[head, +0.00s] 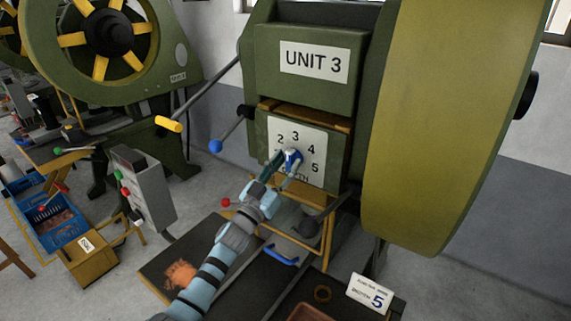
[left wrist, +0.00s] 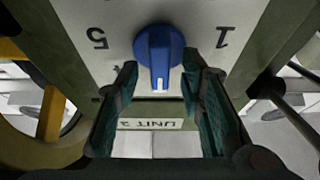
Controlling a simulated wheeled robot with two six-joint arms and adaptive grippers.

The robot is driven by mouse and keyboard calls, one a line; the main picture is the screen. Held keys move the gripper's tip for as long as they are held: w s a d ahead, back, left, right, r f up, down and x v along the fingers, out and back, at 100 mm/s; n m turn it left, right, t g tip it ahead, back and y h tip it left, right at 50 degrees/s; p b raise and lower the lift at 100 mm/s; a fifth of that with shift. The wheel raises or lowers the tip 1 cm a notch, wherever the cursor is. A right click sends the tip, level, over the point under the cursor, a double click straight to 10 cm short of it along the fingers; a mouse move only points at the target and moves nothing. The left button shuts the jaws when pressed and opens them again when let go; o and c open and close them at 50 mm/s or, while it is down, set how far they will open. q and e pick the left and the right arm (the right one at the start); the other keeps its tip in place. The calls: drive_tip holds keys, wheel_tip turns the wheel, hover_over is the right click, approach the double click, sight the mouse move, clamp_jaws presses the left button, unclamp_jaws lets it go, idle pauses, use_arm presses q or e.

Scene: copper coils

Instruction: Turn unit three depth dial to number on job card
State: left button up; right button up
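The unit three depth dial is a blue knob (head: 293,156) on a white plate (head: 318,142) with numbers around it, below the UNIT 3 sign (head: 314,61). In the left wrist view, upside down, the knob (left wrist: 158,50) has a white mark pointing toward the sign, at the top number 3 side. My left gripper (head: 281,167) is at the dial; in the wrist view its fingers (left wrist: 160,78) are open, one on each side of the knob, with no clear grip on it. The job card (head: 370,293) shows a blue 5. My right gripper is not in view.
A lever with a blue ball (head: 215,146) and a yellow-handled bar (head: 169,124) stick out left of the dial. A large green wheel guard (head: 450,120) stands at right. A grey control box (head: 143,188) and blue crate (head: 58,222) are at left.

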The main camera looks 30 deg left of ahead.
use_arm(q)
clamp_jaws()
drive_tip(key=shift+m+h, duration=0.3)
drive_tip(key=shift+m, duration=0.3)
drive_tip(key=m+g+h+p, duration=0.1)
drive_tip(key=m+h+p, duration=0.1)
drive_tip(key=m, duration=0.2)
drive_tip(key=m+g+h+p, duration=0.1)
drive_tip(key=m, duration=0.2)
drive_tip(key=m+g+h, duration=0.1)
drive_tip(key=m, duration=0.3)
drive_tip(key=shift+m+h+p, duration=0.3)
drive_tip(key=shift+h+p, duration=0.05)
drive_tip(key=shift+h, duration=0.05)
drive_tip(key=m+g+p, duration=0.1)
drive_tip(key=m, duration=0.2)
drive_tip(key=m+g+h+p, duration=0.1)
drive_tip(key=m, duration=0.2)
drive_tip(key=shift+r+g+p, duration=0.1)
drive_tip(key=shift+g+p, duration=0.2)
drive_tip(key=shift+g, duration=0.1)
drive_tip(key=m+g+p, duration=0.1)
drive_tip(key=m+p, duration=0.1)
drive_tip(key=m, duration=0.2)
drive_tip(key=shift+y, duration=0.4)
drive_tip(key=shift+m+g+p, duration=0.4)
drive_tip(key=shift+m+p, duration=0.15)
drive_tip(key=shift+m, duration=0.15)
drive_tip(key=shift+f, duration=0.2)
